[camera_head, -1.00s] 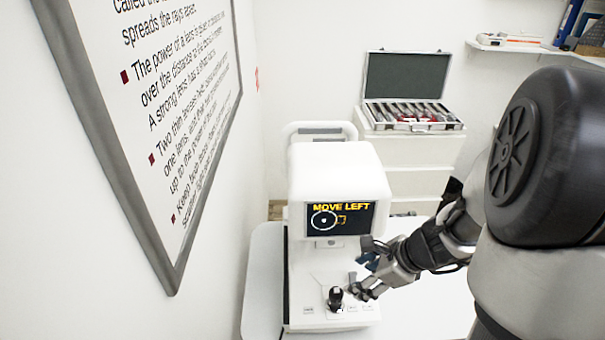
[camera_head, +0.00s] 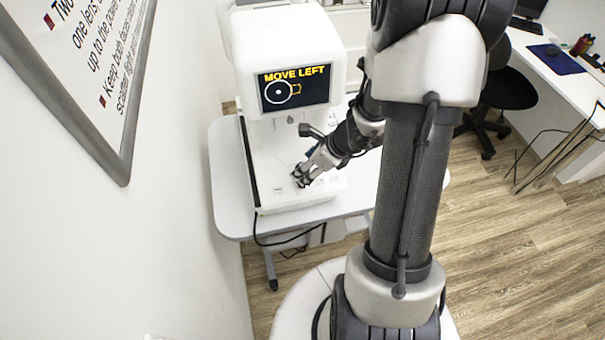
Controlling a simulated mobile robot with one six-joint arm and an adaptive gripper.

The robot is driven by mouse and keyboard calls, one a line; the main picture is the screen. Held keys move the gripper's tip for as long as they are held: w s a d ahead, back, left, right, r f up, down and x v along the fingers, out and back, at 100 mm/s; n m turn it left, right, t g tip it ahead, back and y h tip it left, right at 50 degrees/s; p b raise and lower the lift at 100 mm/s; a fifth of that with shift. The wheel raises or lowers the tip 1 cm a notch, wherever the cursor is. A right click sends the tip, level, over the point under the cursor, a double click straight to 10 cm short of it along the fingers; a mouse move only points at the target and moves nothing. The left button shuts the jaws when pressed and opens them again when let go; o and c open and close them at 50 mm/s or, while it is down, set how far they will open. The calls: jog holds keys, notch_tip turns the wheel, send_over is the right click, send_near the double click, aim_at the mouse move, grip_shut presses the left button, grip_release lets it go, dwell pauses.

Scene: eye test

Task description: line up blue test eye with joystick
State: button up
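The white eye-test machine (camera_head: 290,45) stands on a small white table. Its screen (camera_head: 295,87) reads "MOVE LEFT" in orange above a white ring with a dot; a small orange square mark sits at the ring's right side. The joystick (camera_head: 298,177) is a small dark shape on the machine's base, largely covered by my fingers. My gripper (camera_head: 303,175) is at the joystick, coming from the right; whether its fingers are closed on it is too small to tell. I cannot make out the blue test eye; the machine's far side is hidden.
A framed text board (camera_head: 85,75) hangs on the left wall. The white table (camera_head: 228,190) has a bare strip left of the machine. A black chair (camera_head: 500,90) and a white desk (camera_head: 560,85) stand at the right. Wooden floor (camera_head: 510,240) is open at the lower right.

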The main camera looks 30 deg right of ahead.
aim_at(294, 167)
jog(key=shift+b+x, duration=0.6)
jog(key=shift+x, duration=1.25)
jog(key=shift+c, duration=0.2)
jog(key=c, duration=1.1)
jog(key=shift+w+a, duration=0.1)
jog(key=shift+w, duration=0.05)
jog(key=shift+w+a, duration=0.75)
jog(key=shift+w, duration=0.15)
jog(key=o, duration=1.1)
